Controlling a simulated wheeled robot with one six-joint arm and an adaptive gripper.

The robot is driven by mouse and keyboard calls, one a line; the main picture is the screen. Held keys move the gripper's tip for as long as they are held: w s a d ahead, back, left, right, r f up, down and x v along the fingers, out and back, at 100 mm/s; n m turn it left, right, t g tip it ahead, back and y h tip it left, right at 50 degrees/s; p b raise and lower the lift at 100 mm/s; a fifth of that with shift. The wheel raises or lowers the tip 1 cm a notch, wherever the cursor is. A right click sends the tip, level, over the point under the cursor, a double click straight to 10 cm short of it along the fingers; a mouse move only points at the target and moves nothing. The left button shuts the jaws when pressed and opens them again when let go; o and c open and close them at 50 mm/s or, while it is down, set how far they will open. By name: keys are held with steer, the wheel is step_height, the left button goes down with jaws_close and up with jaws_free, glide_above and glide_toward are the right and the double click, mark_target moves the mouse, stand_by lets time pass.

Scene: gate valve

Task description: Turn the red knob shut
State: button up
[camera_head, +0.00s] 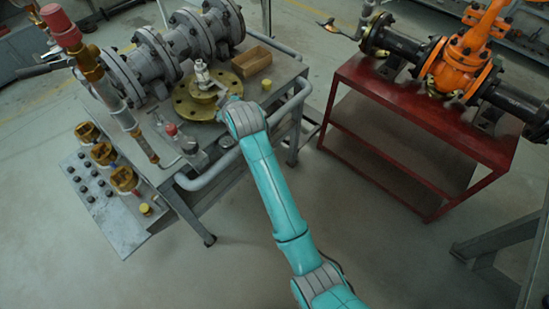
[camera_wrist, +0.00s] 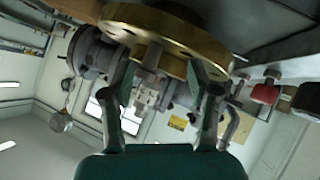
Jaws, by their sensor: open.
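Two red knobs show in the head view. A large red knob (camera_head: 60,25) tops a brass pipe assembly at the upper left, and a small red knob (camera_head: 171,129) sits low on the grey bench. A red knob (camera_wrist: 265,93) also shows at the right of the wrist view; I cannot tell for sure which one it is. My gripper (camera_wrist: 160,80) is open, its two fingers apart before a round brass flange (camera_wrist: 165,25) with a grey metal stem. The red knob is outside the fingers. In the head view my wrist hides the gripper beside the brass flange (camera_head: 200,100).
Grey flanged pipes (camera_head: 170,45) and an open wooden box (camera_head: 250,61) stand at the bench's back. A red table (camera_head: 410,110) with an orange valve (camera_head: 466,60) stands right. Floor between is clear.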

steer(key=s+d+f+m+t+h, duration=0.1)
steer(key=s+d+f+m, duration=0.2)
steer(key=s+d+f, duration=0.8)
steer(key=shift+d+f, duration=0.95)
steer(key=shift+d, duration=0.6)
